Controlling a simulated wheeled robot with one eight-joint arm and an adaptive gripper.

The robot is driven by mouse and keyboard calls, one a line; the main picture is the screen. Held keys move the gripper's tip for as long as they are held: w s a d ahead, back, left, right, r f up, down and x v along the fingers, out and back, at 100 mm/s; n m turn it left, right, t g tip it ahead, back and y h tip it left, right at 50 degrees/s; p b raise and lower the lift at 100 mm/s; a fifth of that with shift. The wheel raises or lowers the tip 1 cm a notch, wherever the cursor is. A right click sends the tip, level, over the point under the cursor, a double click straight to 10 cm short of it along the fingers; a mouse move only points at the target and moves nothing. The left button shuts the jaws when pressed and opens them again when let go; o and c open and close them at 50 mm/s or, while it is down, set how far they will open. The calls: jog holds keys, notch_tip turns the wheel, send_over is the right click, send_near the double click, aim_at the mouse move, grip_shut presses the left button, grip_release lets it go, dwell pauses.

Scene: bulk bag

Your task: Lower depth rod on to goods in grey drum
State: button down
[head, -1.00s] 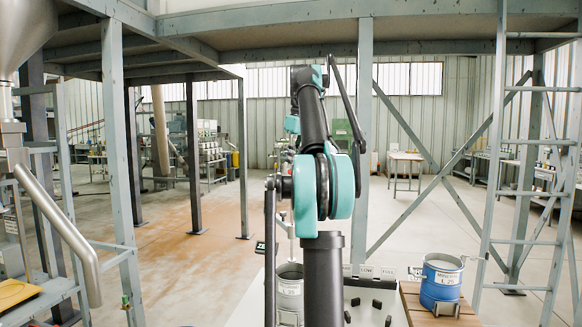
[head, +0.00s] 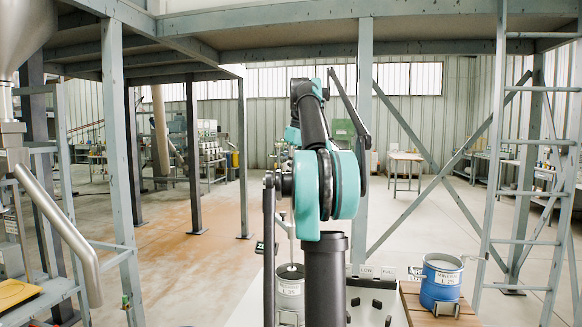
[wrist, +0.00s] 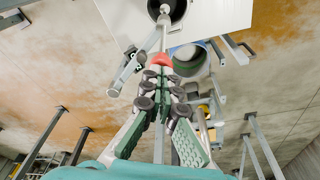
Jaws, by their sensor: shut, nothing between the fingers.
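The grey drum (head: 290,294), labelled L 25, stands low in the head view, left of my arm's dark column. A thin pale depth rod (head: 291,245) stands upright over its mouth, with its lower end at the drum. In the wrist view the rod (wrist: 163,38) runs from a red part (wrist: 162,60) to a pale round foot at the dark mouth of the drum (wrist: 180,14). I cannot tell whether the foot touches the goods. My gripper (wrist: 161,76) is shut and empty, its tips close to the red part. My arm hides the gripper in the head view.
A blue drum (head: 441,285) stands on a wooden pallet (head: 422,310) at the right. A ladder (head: 520,200) and platform posts rise nearby. A slanted metal pipe (head: 62,235) is at the left. Open floor lies left of the grey drum.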

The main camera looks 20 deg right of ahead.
notch_tip(320, 180, down, 8)
jog(key=shift+r, duration=0.25)
dwell(1.6)
jog(key=shift+r, duration=0.1)
dwell(0.6)
jog(key=shift+r, duration=3.9)
jog(key=shift+f, duration=0.1)
jog(key=s+a+f+m, duration=0.15)
jog(key=a+f, duration=0.25)
jog(key=f, duration=0.4)
jog(key=s+a+f+t, duration=0.1)
jog(key=s+a+f, duration=0.2)
jog(key=f, duration=0.5)
jog(key=s+a+f+m, duration=0.15)
jog(key=a+f, duration=0.25)
jog(key=f, duration=0.4)
jog(key=s+a+f+m, duration=0.1)
jog(key=s+a+f, duration=0.2)
jog(key=s+f, duration=0.9)
jog(key=s+a+f+m+t+h, duration=0.1)
jog(key=s+a+f, duration=0.3)
jog(key=s+f, duration=0.8)
jog(key=shift+s+f, duration=0.25)
